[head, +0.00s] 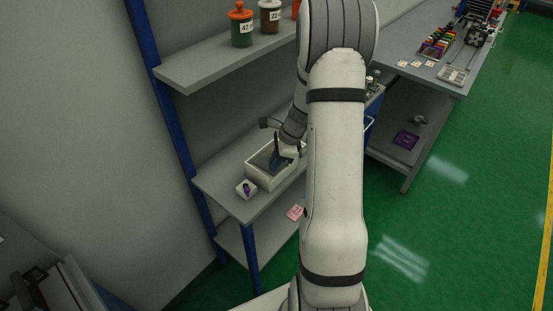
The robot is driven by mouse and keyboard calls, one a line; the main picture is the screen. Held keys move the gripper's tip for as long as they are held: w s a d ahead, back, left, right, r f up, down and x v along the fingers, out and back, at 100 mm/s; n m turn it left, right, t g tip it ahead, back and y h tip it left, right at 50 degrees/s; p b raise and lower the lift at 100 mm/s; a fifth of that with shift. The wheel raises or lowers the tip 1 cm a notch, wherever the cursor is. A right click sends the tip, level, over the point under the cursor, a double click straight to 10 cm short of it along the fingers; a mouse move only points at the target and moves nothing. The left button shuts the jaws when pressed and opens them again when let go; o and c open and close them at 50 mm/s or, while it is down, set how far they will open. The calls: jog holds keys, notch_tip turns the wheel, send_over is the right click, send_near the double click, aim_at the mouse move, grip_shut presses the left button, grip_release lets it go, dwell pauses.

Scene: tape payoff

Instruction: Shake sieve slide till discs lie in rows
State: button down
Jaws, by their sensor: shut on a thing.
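A white open-topped box (262,178) stands on the middle shelf, with a dark grey inside. My gripper (275,161) is low over this box and shut on a small blue piece that looks like the handle of the sieve slide. The slide's outline is too small to make out, and my own arm covers part of the box's right side. The discs cannot be made out, so how they lie cannot be told.
A small white holder with a purple piece (246,189) stands left of the box, near the shelf edge. Lidded jars (241,27) stand on the upper shelf. A blue post (165,100) rises at the left. A workbench (452,75) with tools stands at right. Green floor is clear.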

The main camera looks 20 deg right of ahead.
jog(key=c, duration=1.3)
grip_release()
jog(key=shift+d, duration=0.1)
jog(key=shift+w, duration=0.1)
jog(key=shift+r, duration=0.1)
jog(key=v, duration=0.7)
jog(key=shift+r+b, duration=0.25)
jog(key=shift+b, duration=0.05)
jog(key=shift+d, duration=0.15)
